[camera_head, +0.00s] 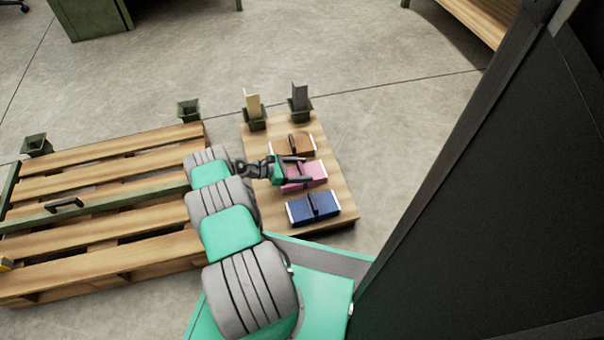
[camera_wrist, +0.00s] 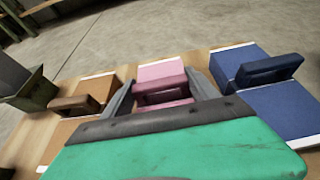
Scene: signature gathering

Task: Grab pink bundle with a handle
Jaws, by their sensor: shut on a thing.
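The pink bundle (camera_head: 311,171) lies on a small wooden board, between a brown bundle and a blue bundle. It has white ends and a dark pink handle on top. My gripper (camera_head: 300,169) is over the pink bundle with its fingers shut on it. In the wrist view, the pink bundle (camera_wrist: 160,72) is in the middle, and the grey fingers of my gripper (camera_wrist: 162,98) stand on either side of its handle (camera_wrist: 162,90). The lower part of the bundle is hidden behind my gripper's green body.
The brown bundle (camera_head: 299,145) and the blue bundle (camera_head: 313,208) lie close on either side. Two dark green holders (camera_head: 255,124) (camera_head: 301,114) with upright blocks stand at the board's (camera_head: 345,205) far edge. A large pallet (camera_head: 110,180) is at left. A dark panel (camera_head: 500,200) fills the right.

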